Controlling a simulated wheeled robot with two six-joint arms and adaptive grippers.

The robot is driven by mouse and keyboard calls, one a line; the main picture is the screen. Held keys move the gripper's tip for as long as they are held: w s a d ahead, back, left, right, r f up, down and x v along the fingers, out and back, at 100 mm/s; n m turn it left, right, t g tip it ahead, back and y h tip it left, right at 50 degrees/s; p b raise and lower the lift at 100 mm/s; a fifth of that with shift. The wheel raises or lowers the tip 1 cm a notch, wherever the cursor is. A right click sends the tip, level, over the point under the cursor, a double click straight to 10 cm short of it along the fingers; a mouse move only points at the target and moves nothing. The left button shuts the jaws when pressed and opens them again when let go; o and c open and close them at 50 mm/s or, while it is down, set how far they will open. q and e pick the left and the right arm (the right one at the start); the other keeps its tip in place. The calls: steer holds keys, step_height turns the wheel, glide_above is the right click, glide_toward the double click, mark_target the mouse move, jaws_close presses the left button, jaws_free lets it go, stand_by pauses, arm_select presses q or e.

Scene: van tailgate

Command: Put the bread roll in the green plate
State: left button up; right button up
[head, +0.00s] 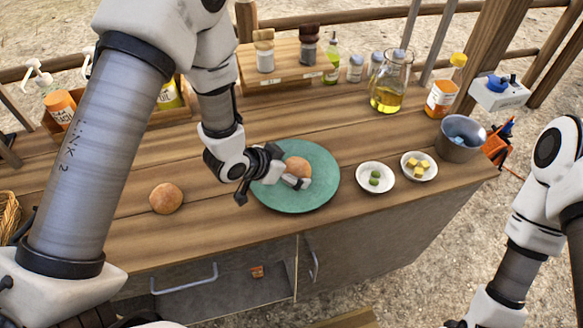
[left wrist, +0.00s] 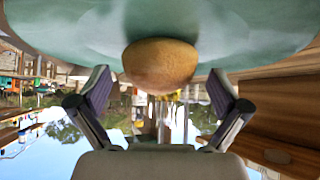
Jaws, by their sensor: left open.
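A round brown bread roll (head: 298,168) sits on the green plate (head: 295,205) near the middle of the table. It also shows in the left wrist view (left wrist: 160,62), against the green plate (left wrist: 70,30). My left gripper (head: 272,182) is low over the plate, beside the roll. Its fingers (left wrist: 160,85) are spread apart with a gap to the roll on either side, and they hold nothing. A second bread roll (head: 166,198) lies on the bare wood left of the plate. My right arm shows at the right edge, but its gripper is out of the picture.
Two small white bowls, one with green pieces (head: 375,190) and one with yellow cubes (head: 408,172), stand right of the plate. A metal pot (head: 458,150), an oil jug (head: 388,95) and several bottles stand farther back. The table's front edge is close to the plate.

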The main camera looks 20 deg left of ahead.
arm_select(q)
steer(key=v, duration=1.1)
steer(key=shift+s+a+r, duration=0.2)
steer(key=shift+s, duration=0.1)
